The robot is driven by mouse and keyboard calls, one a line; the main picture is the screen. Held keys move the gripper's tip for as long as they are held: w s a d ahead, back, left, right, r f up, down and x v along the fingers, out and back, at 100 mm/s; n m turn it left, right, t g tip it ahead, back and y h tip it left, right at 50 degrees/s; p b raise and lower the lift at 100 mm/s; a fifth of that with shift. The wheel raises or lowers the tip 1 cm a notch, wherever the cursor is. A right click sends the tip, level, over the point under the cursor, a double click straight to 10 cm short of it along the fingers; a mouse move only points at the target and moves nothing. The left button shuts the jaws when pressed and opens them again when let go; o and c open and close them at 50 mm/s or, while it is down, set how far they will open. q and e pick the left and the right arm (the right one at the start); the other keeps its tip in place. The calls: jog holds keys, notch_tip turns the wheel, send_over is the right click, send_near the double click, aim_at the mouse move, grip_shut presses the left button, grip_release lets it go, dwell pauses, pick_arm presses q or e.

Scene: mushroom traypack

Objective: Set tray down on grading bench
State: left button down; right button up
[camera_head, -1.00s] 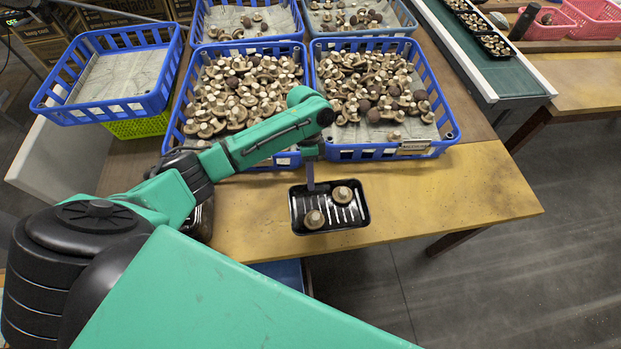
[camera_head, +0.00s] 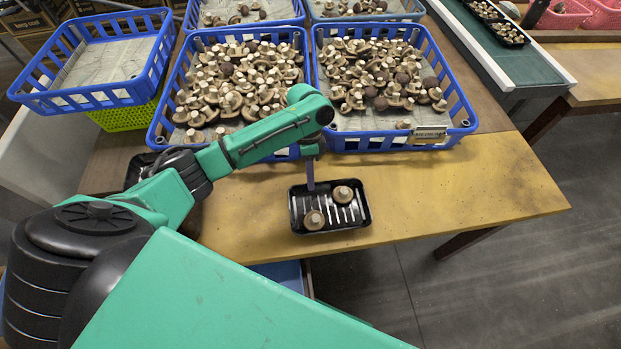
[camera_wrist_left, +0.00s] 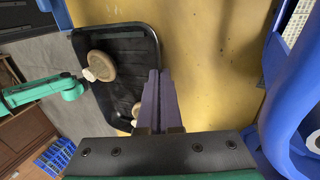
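The black tray (camera_head: 352,220) with two brown mushrooms (camera_head: 343,195) (camera_head: 314,220) shows over the front part of the yellow grading bench (camera_head: 450,185). My left gripper (camera_head: 310,183) is at the tray's far rim, with its purple fingers pointing down. In the left wrist view, the fingers (camera_wrist_left: 158,100) are close together on the rim of the tray (camera_wrist_left: 158,55). My right gripper is not in view.
Blue crates full of mushrooms (camera_head: 458,105) stand just behind the tray. An empty blue crate (camera_head: 150,88) sits on a green crate (camera_head: 130,115) at the left. The yellow bench top is clear right of the tray. A conveyor (camera_head: 515,60) is at the back right.

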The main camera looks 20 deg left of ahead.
pick_arm(q)
jog(key=shift+f, duration=0.25)
jog(key=c, duration=1)
grip_release()
jog(key=v, duration=1.4)
jog(key=shift+w+r+p, duration=0.1)
jog(key=shift+r+p, duration=0.2)
